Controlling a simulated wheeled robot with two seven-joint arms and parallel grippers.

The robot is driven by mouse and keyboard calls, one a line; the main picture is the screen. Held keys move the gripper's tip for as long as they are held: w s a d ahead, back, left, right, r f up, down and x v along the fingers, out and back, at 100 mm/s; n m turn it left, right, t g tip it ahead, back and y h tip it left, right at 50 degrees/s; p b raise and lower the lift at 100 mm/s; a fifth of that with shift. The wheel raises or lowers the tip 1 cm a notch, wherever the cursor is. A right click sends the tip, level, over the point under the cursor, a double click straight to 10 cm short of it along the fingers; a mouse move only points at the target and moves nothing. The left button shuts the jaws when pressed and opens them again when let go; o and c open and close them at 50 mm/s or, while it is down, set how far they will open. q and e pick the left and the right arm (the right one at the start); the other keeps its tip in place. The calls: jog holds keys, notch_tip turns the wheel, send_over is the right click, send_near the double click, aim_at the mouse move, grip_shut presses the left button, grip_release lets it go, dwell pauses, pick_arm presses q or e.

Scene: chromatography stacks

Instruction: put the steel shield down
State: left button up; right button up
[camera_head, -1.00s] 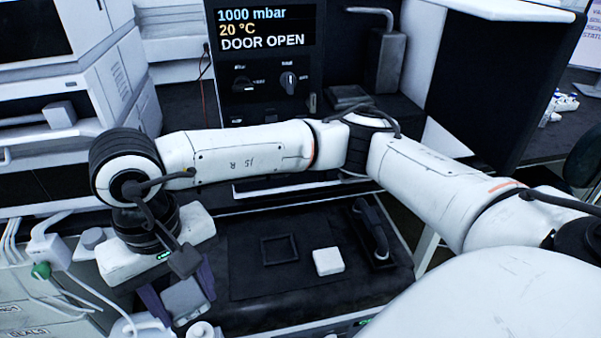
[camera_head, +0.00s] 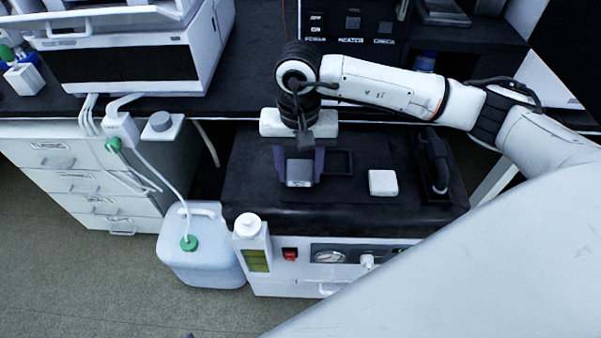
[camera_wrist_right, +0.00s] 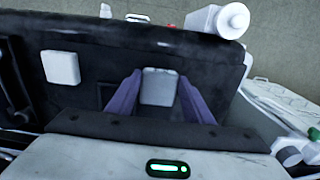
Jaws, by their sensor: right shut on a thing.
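The steel shield (camera_head: 299,173) is a small grey metal block between the two purple fingers of my right gripper (camera_head: 299,168). The right gripper is shut on it, over the left part of the black bench top; I cannot tell whether the shield touches the surface. In the right wrist view the shield (camera_wrist_right: 158,88) sits between the fingertips. A dark square frame (camera_head: 338,163) lies on the black mat just right of the gripper. My left gripper is not in view.
A white block (camera_head: 382,183) lies right of the frame. A black handle (camera_head: 437,172) stands at the right edge of the top. A white bottle (camera_head: 251,245) stands at the front left, by a bluish canister (camera_head: 200,262). Bare black top shows in front of the gripper.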

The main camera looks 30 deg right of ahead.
jog(key=shift+f, duration=1.1)
jog(key=shift+f, duration=0.1)
jog(key=shift+f+b, duration=0.15)
jog(key=shift+b, duration=0.15)
jog(key=o, duration=1.2)
